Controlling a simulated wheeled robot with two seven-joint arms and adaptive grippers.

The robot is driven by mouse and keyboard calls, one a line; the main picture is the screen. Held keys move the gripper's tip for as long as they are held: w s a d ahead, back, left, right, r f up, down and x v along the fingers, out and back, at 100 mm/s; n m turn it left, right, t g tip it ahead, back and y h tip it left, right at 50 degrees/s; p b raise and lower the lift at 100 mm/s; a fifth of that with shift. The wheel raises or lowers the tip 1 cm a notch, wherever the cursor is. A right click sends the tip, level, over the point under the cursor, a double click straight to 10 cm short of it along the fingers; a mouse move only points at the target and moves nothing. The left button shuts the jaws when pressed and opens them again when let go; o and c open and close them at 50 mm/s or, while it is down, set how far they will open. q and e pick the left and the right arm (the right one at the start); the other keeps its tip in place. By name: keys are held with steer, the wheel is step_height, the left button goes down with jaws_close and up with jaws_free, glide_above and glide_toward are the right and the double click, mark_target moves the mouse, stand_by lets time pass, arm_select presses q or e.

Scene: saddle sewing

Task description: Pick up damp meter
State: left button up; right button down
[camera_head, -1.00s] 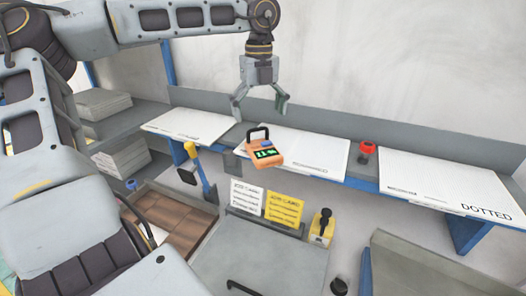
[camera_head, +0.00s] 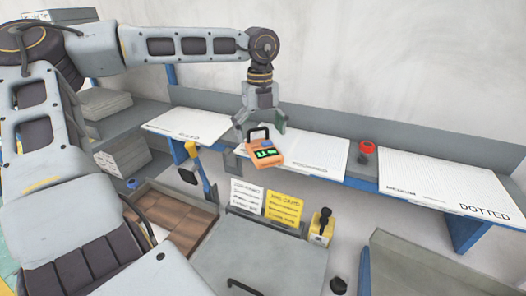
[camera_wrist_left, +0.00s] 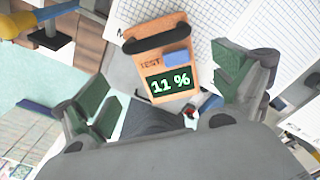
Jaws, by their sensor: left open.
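The damp meter (camera_head: 265,151) is an orange box with a black handle, a blue button and a green-lit display. It lies at the front edge of the middle white sheet in the head view. In the left wrist view the damp meter (camera_wrist_left: 162,60) shows "11 %" and sits just past the fingers. My left gripper (camera_head: 259,127) is open, pointing down just above the meter's handle. Its green-padded fingers (camera_wrist_left: 165,95) are spread apart in the wrist view, with nothing between them that I can see held. My right gripper is not in view.
White gridded sheets lie on the back shelf, one marked "DOTTED" (camera_head: 450,180). A red-topped item (camera_head: 366,147) stands right of the meter. White (camera_head: 247,195) and yellow (camera_head: 285,208) cards stand in front, with a yellow-handled tool (camera_head: 193,150) at left.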

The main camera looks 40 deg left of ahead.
mark_target(263, 144)
arm_select(q)
steer(key=shift+w+d+f+p, duration=0.15)
steer(key=shift+f+p, duration=0.1)
steer(key=shift+f, duration=0.4)
steer(key=shift+w+d+f+p, duration=0.15)
steer(key=shift+f+p, duration=0.1)
steer(key=shift+f, duration=1.6)
steer(key=shift+s, duration=0.1)
steer(key=c, duration=1.4)
steer(key=shift+r, duration=0.2)
steer(key=shift+r, duration=0.65)
step_height(263, 144, up, 8)
steer(key=shift+r+b, duration=0.2)
steer(key=shift+b, duration=0.4)
